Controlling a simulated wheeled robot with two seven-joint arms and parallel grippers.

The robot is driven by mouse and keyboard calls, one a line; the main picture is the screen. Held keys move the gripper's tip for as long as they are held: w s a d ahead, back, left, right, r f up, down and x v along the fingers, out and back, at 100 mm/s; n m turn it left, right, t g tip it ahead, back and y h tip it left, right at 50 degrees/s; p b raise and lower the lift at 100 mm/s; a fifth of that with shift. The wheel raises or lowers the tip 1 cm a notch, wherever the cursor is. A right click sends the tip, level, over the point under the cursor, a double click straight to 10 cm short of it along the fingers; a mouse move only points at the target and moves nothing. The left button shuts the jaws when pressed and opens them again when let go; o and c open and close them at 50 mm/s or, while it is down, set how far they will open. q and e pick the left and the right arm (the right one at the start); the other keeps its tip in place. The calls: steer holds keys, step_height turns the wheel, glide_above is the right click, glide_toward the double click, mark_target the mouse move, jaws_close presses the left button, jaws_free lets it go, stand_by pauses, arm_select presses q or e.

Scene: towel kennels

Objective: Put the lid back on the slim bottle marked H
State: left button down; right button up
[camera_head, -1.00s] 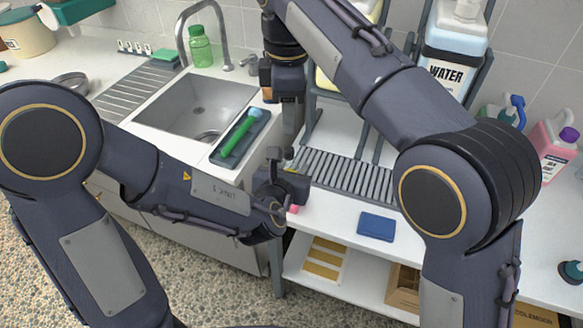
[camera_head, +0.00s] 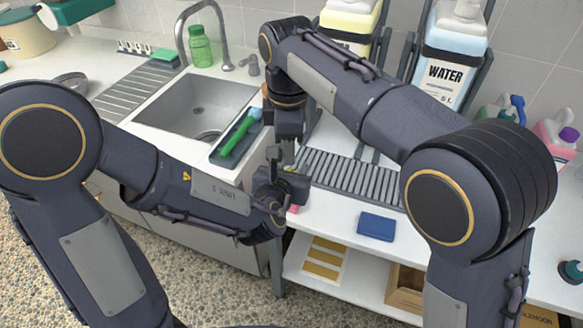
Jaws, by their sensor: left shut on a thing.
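My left gripper (camera_head: 281,172) is in front of the slatted rack, low over the counter's front edge. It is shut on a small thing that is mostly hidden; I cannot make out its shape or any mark. My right gripper (camera_head: 287,150) points down just above the left one, and the two overlap in the picture. Its fingertips are too small and covered to tell whether they are open or hold a lid. I cannot make out a slim bottle marked H or its lid. A small pink thing (camera_head: 293,209) shows just below my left gripper.
A sink (camera_head: 200,108) and a dark tray (camera_head: 217,159) with a green-handled brush (camera_head: 238,136) lie left of the grippers. The slatted rack (camera_head: 345,175) lies to the right. A blue cloth (camera_head: 376,227) lies near the front edge. A WATER jug (camera_head: 447,72) stands behind.

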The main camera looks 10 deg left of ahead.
steer(key=shift+c, duration=0.3)
jaws_close()
steer(key=m, duration=0.6)
steer(key=shift+m, duration=0.3)
steer(key=m, duration=0.4)
steer(key=shift+m, duration=0.4)
steer(key=m, duration=0.3)
steer(key=shift+o, duration=1.1)
jaws_free()
